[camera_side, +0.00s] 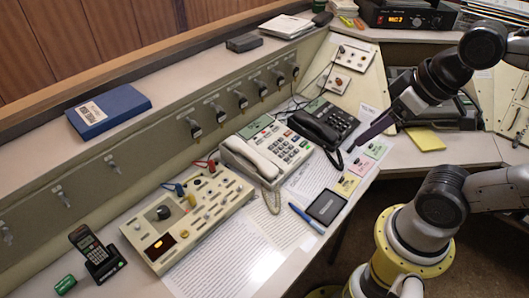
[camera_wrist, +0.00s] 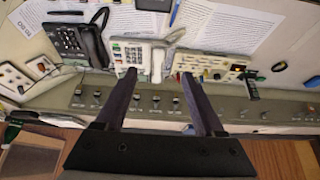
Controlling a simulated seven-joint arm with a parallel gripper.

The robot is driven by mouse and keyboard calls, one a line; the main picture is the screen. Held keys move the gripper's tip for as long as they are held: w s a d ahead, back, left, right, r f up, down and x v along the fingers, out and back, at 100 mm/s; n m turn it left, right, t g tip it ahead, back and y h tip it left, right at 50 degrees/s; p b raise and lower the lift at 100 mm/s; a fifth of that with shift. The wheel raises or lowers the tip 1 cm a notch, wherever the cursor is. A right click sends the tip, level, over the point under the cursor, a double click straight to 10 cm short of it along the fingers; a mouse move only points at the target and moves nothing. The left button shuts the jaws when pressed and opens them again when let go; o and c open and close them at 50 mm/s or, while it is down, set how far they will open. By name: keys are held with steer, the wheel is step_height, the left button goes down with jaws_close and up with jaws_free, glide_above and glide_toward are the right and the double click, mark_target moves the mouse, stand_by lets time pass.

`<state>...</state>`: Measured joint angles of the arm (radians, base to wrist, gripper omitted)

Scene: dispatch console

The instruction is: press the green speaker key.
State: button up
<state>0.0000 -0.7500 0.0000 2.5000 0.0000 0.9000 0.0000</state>
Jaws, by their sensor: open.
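A cream desk phone (camera_side: 268,148) with a handset on its left side and a keypad stands in the middle of the desk in the side view. It also shows in the wrist view (camera_wrist: 132,52), beyond my fingertips and partly between them. A green panel lies along its back edge. I cannot pick out a green speaker key for certain, because the keys are too small. My gripper (camera_side: 354,148) is in the air to the right of the cream phone in the side view. In the wrist view my gripper (camera_wrist: 159,75) has two dark fingers apart with nothing between them.
A black phone (camera_side: 324,122) stands right behind the cream one. A beige control panel (camera_side: 188,217) with knobs and plugs lies at the left. Hanging handles line the back wall.

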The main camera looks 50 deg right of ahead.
jaws_close()
stand_by(1.7)
